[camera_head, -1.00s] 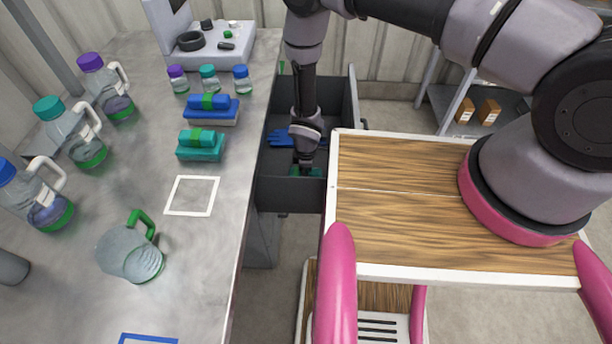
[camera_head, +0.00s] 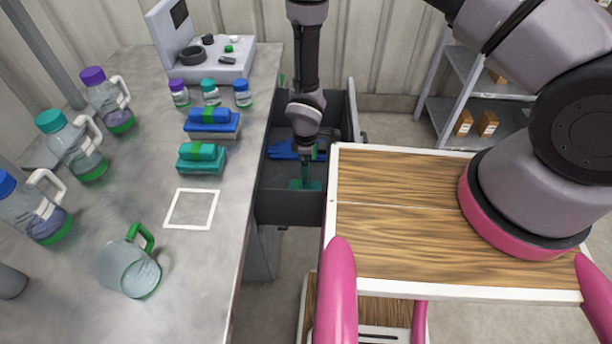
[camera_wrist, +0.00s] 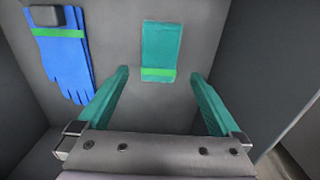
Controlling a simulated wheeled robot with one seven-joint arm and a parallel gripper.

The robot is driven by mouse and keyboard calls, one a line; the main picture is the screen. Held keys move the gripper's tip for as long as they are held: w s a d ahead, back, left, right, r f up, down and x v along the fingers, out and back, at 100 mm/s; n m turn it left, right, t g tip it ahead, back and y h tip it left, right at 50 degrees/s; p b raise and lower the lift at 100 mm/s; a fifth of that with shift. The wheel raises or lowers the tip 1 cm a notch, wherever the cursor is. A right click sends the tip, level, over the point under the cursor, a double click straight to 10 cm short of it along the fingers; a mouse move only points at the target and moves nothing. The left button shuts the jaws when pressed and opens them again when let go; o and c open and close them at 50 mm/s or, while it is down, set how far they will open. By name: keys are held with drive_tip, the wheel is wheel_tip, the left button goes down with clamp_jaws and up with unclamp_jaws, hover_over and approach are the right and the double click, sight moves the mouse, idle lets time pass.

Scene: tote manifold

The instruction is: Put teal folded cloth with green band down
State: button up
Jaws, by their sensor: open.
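The teal folded cloth with green band (camera_wrist: 161,50) lies flat on the drawer floor in the wrist view, its green band near the end closest to me. In the head view a teal patch at my gripper shows low in the drawer, and I cannot tell cloth from finger there. My gripper (camera_wrist: 160,95) is open and empty, its teal fingers spread wide, with the cloth beyond and between the tips, apart from them. In the head view my gripper (camera_head: 305,180) points down into the open grey drawer (camera_head: 272,208).
Blue gloves with a green band (camera_wrist: 65,55) lie left of the cloth in the drawer. The drawer walls stand close around my gripper. The bench (camera_head: 200,255) on the left holds folded cloths (camera_head: 201,164), bottles and a jug (camera_head: 130,268). A wooden-topped cart (camera_head: 400,235) stands at right.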

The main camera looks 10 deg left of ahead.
drive_tip(key=shift+r, duration=0.35)
drive_tip(key=w+d+r+m+t, duration=0.1)
drive_tip(key=w+d+r+m, duration=0.1)
drive_tip(key=w+r, duration=0.5)
drive_tip(key=w+d+r+m, duration=0.2)
drive_tip(key=r+m, duration=0.1)
drive_tip(key=r, duration=0.8)
drive_tip(key=w+d+r+m+t, duration=0.1)
drive_tip(key=w+d+r+m, duration=0.15)
drive_tip(key=w+r, duration=0.45)
drive_tip(key=s+d+r+m+t, duration=0.1)
drive_tip(key=d+r+m, duration=0.35)
drive_tip(key=r, duration=0.85)
drive_tip(key=s+d+r+m+y, duration=0.1)
drive_tip(key=s+d+r+m, duration=0.15)
drive_tip(key=d+r, duration=0.65)
drive_tip(key=s+d+r+m+t, duration=0.2)
drive_tip(key=s+d+r+m, duration=0.2)
drive_tip(key=s+r, duration=0.4)
drive_tip(key=s+d+r+m+t+y, duration=0.1)
drive_tip(key=s+d+r+m+t, duration=0.1)
drive_tip(key=s+d+r+m, duration=0.2)
drive_tip(key=s+d+r, duration=0.3)
drive_tip(key=s+r, duration=0.1)
drive_tip(key=s, duration=0.3)
drive_tip(key=shift+d+r, duration=0.15)
drive_tip(key=shift+r, duration=0.2)
